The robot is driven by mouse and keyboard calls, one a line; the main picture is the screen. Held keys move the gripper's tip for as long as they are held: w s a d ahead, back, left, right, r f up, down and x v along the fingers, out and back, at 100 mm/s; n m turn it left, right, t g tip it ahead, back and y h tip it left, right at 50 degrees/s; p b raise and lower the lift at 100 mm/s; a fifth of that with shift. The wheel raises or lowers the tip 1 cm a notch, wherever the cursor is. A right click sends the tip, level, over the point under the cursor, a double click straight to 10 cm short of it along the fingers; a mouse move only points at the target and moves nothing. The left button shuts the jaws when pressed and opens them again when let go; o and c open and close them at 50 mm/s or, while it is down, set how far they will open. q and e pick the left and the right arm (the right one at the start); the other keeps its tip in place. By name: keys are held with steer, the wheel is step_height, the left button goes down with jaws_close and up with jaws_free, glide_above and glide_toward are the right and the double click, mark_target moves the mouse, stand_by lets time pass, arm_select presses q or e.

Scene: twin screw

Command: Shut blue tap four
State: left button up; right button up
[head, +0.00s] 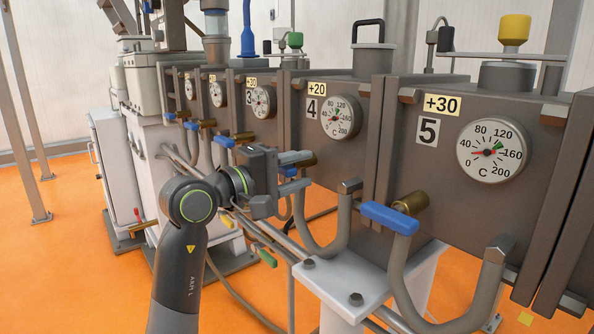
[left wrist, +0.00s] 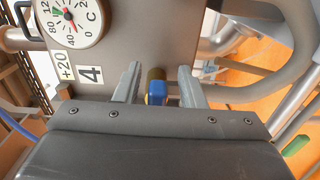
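Blue tap four (head: 288,171) is on the front of the tank marked 4, on a brass fitting above a curved grey pipe. In the head view my gripper partly hides it. My left gripper (head: 300,171) is right at this tap, coming from the left. In the left wrist view the blue handle (left wrist: 156,93) shows nearly end-on between the two grey fingers of the gripper (left wrist: 158,85). Clear gaps show on both sides of it, so the gripper is open and not gripping. The handle's exact angle is hard to tell. My right gripper is not in view.
Tank three's blue tap (head: 222,141) is to the left. The gauge of tank four (head: 337,116) is above my gripper. Pipes and a white support (head: 335,285) stand below. Orange floor is free at lower left.

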arm_select(q)
steer(key=v, duration=1.7)
steer(key=shift+a+p, duration=0.15)
steer(key=shift+p, duration=0.25)
steer(key=shift+s+r, duration=0.1)
